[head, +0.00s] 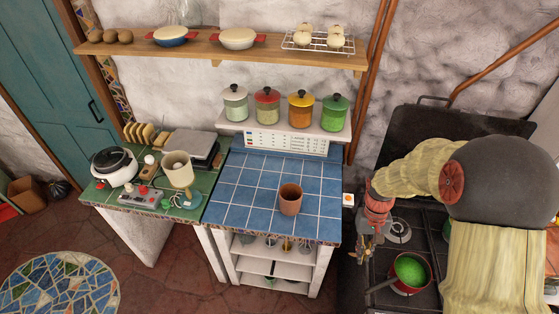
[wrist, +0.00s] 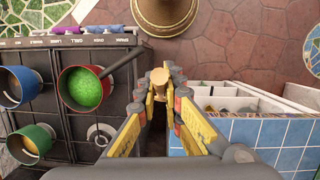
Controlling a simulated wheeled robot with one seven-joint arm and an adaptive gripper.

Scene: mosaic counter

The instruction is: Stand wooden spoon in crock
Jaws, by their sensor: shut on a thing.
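The crock (head: 290,199) is a terracotta, open-topped pot standing upright on the blue tiled counter (head: 245,205); it looks empty from here and is outside the wrist view. My gripper (head: 366,250) is right of the crock, over the left edge of the stove. In the wrist view my gripper (wrist: 160,85) is shut on a light tan wooden piece, the wooden spoon (wrist: 161,76), seen nearly end-on between the fingertips. The rest of the spoon is hidden, and I cannot make it out in the head view.
A red pot (head: 411,270) of green food, its handle pointing left, sits on the stove below my arm. Several lidded jars (head: 300,112) stand on a raised ledge behind the crock. Blue tiles around the crock are clear.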

